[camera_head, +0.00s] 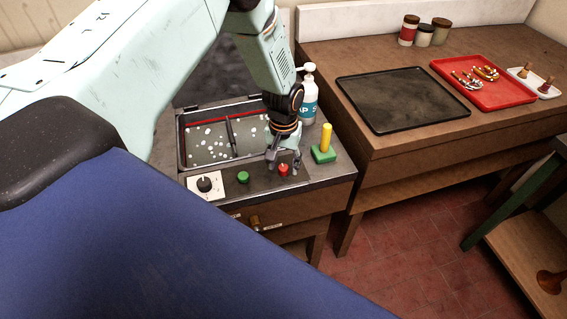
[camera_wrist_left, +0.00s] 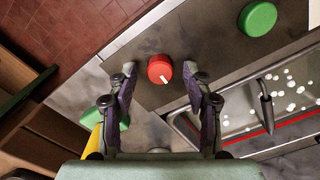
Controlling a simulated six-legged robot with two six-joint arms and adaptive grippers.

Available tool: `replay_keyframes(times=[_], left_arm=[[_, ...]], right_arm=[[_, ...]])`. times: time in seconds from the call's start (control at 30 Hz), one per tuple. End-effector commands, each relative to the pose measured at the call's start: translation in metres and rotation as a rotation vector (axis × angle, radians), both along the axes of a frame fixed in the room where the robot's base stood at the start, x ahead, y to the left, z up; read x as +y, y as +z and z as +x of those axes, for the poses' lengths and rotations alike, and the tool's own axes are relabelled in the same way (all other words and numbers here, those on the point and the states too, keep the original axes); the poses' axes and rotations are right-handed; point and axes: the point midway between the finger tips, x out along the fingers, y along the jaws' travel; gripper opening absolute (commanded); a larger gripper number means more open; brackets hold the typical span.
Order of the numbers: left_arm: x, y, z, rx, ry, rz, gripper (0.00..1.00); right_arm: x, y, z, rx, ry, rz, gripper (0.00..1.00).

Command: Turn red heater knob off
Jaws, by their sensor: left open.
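The red heater knob (camera_head: 283,170) sits on the grey bench top near its front edge, right of a green knob (camera_head: 243,177). In the left wrist view the red knob (camera_wrist_left: 160,69) shows a pale pointer line slanting to the lower left. My left gripper (camera_head: 284,163) is over the red knob from behind, fingers pointing down. In the left wrist view the left gripper (camera_wrist_left: 156,82) is open, one finger on each side of the red knob, with visible gaps. Contact is not visible. My right gripper does not show.
A sink-like tank (camera_head: 181,140) with pale bits lies behind the knobs. A white panel with a black dial (camera_head: 204,185) is at left. A yellow-handled green block (camera_head: 324,153) and a soap bottle (camera_head: 308,100) stand close on the right. A black tray (camera_head: 400,98) lies farther right.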

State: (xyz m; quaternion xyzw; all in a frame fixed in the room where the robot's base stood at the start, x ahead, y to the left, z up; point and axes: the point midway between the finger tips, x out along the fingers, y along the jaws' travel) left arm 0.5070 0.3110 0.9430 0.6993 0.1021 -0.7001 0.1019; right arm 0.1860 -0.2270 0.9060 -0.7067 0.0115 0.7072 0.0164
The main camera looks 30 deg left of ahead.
Motion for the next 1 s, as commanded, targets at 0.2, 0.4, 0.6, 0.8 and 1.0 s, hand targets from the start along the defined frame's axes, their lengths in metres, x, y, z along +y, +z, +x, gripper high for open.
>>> replay_keyframes(times=[0.2,0.4,0.6,0.8,1.0], left_arm=[[0.000,0.039,0.002,-0.005,0.000,0.000,0.50],[0.000,0.080,0.001,-0.006,0.001,-0.001,0.50],[0.000,0.106,0.000,-0.002,0.001,0.000,0.50],[0.000,0.115,0.000,-0.001,0.002,-0.001,0.50],[0.000,0.115,0.000,-0.001,0.001,-0.001,0.50]], right_arm=[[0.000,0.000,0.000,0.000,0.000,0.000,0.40],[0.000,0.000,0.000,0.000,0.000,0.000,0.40],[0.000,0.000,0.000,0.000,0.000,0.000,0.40],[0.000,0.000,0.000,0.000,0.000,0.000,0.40],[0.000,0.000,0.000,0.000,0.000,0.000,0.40]])
